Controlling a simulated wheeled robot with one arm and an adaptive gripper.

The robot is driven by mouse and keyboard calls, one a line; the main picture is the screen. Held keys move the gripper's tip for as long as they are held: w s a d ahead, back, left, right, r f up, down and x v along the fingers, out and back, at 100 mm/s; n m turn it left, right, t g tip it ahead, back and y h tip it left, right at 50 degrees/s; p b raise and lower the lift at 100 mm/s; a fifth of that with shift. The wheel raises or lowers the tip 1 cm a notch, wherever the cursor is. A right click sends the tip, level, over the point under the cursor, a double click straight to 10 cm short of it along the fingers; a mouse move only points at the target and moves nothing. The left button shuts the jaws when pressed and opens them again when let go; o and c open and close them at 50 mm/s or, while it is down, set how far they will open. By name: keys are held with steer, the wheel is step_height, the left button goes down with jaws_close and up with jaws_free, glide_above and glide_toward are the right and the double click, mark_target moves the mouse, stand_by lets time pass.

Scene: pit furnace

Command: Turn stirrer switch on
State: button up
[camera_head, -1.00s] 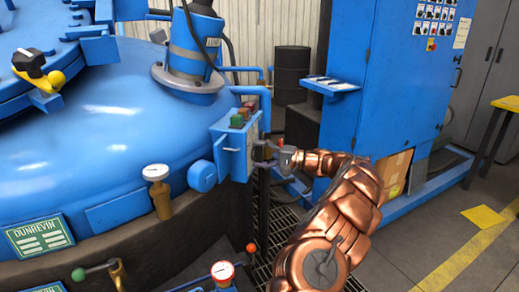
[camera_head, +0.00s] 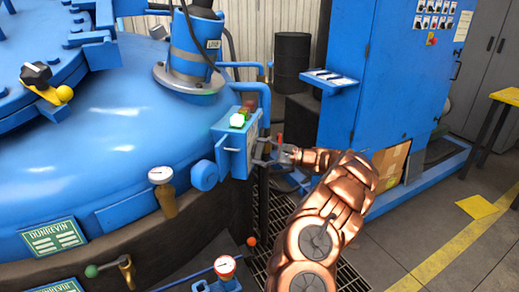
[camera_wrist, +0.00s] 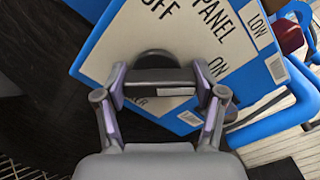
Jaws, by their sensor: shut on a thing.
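In the head view my gripper (camera_head: 263,151) reaches the box's right face, and the switch is too small to tell.
A blue pipe (camera_head: 264,98) runs close behind the box. A blue cabinet (camera_head: 385,85) with a small shelf stands to the right.

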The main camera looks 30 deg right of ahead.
steer(key=shift+f, duration=0.1)
stand_by(0.5)
steer(key=o, duration=1.1)
steer(key=shift+o, duration=0.2)
steer(key=v, duration=1.2)
